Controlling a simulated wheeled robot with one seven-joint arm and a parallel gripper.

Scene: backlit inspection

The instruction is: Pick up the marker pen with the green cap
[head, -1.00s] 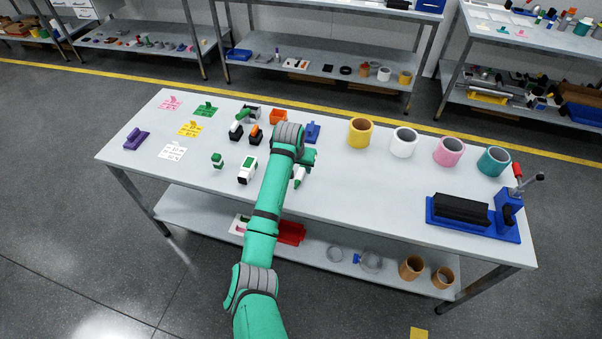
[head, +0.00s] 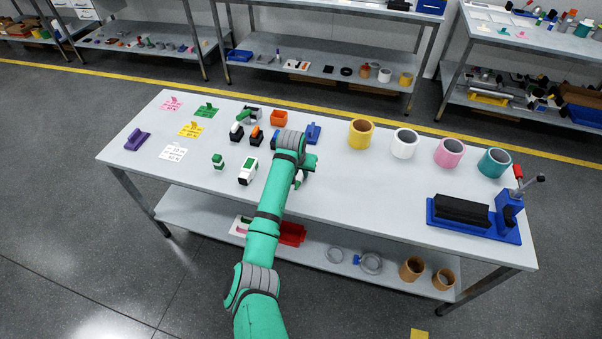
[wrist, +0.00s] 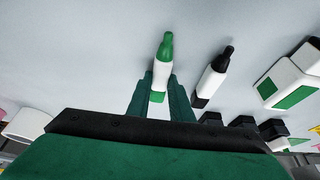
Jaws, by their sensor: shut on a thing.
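The marker pen with the green cap (wrist: 161,72) has a white body and a green end piece. In the wrist view it stands out between the two fingers of my gripper (wrist: 158,88), which are shut on its body. In the head view my gripper (head: 300,176) is low over the front middle of the table, and my arm hides most of the pen. I cannot tell whether the pen touches the table. A similar pen with a black cap (wrist: 216,72) is just right of it in the wrist view, apart from the fingers.
A white and green box (head: 248,170) and a small green-topped item (head: 217,160) are left of my arm. Stamps (head: 256,135) stand behind them. Yellow (head: 360,133), white, pink and teal cups line the right. A blue press (head: 473,215) is at the right end. The front right-centre is clear.

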